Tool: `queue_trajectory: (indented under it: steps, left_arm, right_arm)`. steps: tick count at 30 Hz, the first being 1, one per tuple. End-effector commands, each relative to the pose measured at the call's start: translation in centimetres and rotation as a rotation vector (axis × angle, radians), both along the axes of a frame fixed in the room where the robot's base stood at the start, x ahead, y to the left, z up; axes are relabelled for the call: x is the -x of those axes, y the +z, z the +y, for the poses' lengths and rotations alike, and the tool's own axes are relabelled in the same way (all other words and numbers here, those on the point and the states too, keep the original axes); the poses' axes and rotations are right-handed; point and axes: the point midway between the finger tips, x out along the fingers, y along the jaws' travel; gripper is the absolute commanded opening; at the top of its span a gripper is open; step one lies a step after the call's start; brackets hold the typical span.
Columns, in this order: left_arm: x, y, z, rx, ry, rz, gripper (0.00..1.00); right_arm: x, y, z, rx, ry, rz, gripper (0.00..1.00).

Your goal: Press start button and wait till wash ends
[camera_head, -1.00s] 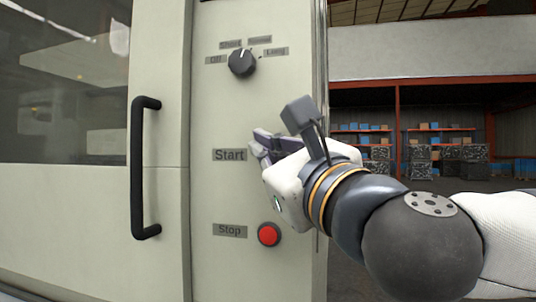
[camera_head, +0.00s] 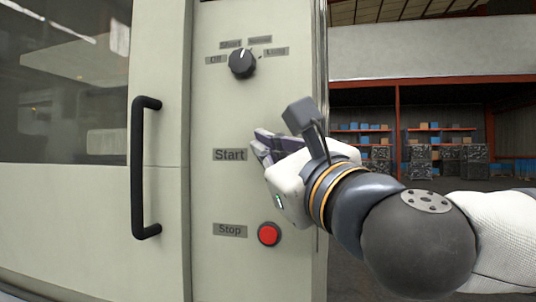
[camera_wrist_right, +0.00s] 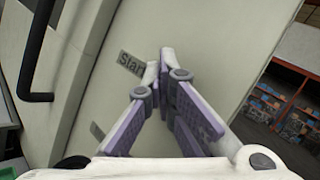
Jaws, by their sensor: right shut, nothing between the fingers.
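The washing machine's pale control panel (camera_head: 215,115) carries a "Start" label (camera_head: 229,155) and, below it, a "Stop" label (camera_head: 230,230) beside a red button (camera_head: 268,234). No start button shows; the spot right of the "Start" label is covered by my right gripper (camera_head: 258,145). That gripper is shut and empty, its fingertips at or close to the panel. In the right wrist view the fingertips (camera_wrist_right: 160,60) meet just right of the "Start" label (camera_wrist_right: 131,63); whether they touch the panel I cannot tell. My left gripper is not in view.
A black selector knob (camera_head: 242,63) sits above on the panel. Left of the panel is a door with a black vertical handle (camera_head: 139,168) and a dark window (camera_head: 62,80). Shelves with blue and brown boxes (camera_head: 430,135) stand far back right.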

Motion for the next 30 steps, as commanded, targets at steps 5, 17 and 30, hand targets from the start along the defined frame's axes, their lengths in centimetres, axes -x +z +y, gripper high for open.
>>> queue_trajectory:
  steps: [5, 17, 30]
  left_arm:
    - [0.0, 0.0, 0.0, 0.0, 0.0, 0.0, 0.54]
    - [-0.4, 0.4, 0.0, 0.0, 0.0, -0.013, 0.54]
    - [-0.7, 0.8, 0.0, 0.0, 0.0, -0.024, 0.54]
  right_arm:
    - [-0.1, 0.0, -0.1, 0.0, -0.003, 0.001, 0.0]
    - [1.4, 0.1, 0.4, 0.0, 0.0, 0.0, 0.0]
    - [2.6, 0.2, 0.8, 0.001, 0.001, -0.002, 0.0]
